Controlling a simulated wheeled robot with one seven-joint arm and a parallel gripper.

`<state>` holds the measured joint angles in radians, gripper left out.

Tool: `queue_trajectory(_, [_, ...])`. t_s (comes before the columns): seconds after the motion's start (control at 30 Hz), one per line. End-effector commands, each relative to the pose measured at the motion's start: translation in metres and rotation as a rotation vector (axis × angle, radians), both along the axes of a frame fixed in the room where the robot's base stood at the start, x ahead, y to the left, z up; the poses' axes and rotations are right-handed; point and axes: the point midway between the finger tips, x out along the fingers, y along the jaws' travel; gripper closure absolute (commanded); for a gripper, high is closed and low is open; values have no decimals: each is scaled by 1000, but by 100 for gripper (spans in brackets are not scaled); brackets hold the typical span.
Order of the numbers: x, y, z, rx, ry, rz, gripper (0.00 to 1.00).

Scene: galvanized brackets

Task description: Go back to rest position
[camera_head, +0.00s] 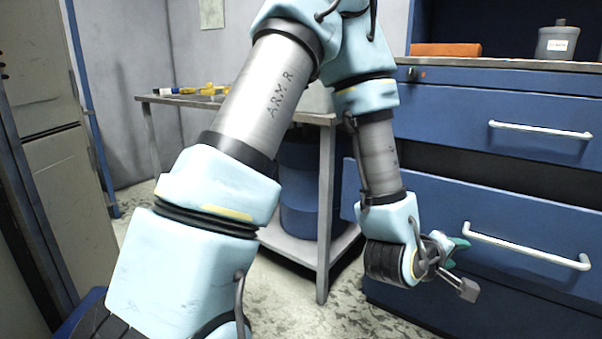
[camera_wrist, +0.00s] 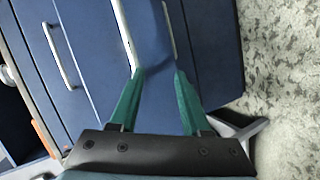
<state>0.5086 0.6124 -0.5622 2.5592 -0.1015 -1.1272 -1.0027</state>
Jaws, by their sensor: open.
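My gripper (camera_head: 462,268) hangs at the end of my bent arm, in front of the blue drawer cabinet at the right of the head view. In the wrist view my gripper (camera_wrist: 160,82) shows two green fingers spread apart with nothing between them. The blue cabinet front lies beyond the fingertips. In the head view the fingers are small and partly hidden by the wrist. I cannot tell whether a fingertip touches the cabinet.
The cabinet's lower drawer (camera_head: 500,212) stands out beneath a dark gap; its white handle (camera_head: 525,247) is close to my gripper. A metal table (camera_head: 325,215) stands behind my arm. An orange box (camera_head: 445,50) and a grey bottle (camera_head: 557,42) are on the cabinet top. Speckled floor shows below.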

Motion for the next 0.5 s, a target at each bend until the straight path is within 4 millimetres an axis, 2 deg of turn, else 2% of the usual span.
queue_trajectory(0.03, [24,22,-3,104,-42,7,53])
queue_trajectory(0.1, [49,58,-12,269,-77,-4,53])
queue_trajectory(0.17, [66,91,-17,403,-92,-17,53])
queue_trajectory(0.23, [83,135,-20,555,-90,-34,53])
queue_trajectory(0.37, [95,219,-19,798,-38,-83,53])
queue_trajectory(0.4, [94,243,-17,856,-13,-101,53])
queue_trajectory(0.5, [86,293,-11,965,56,-147,53])
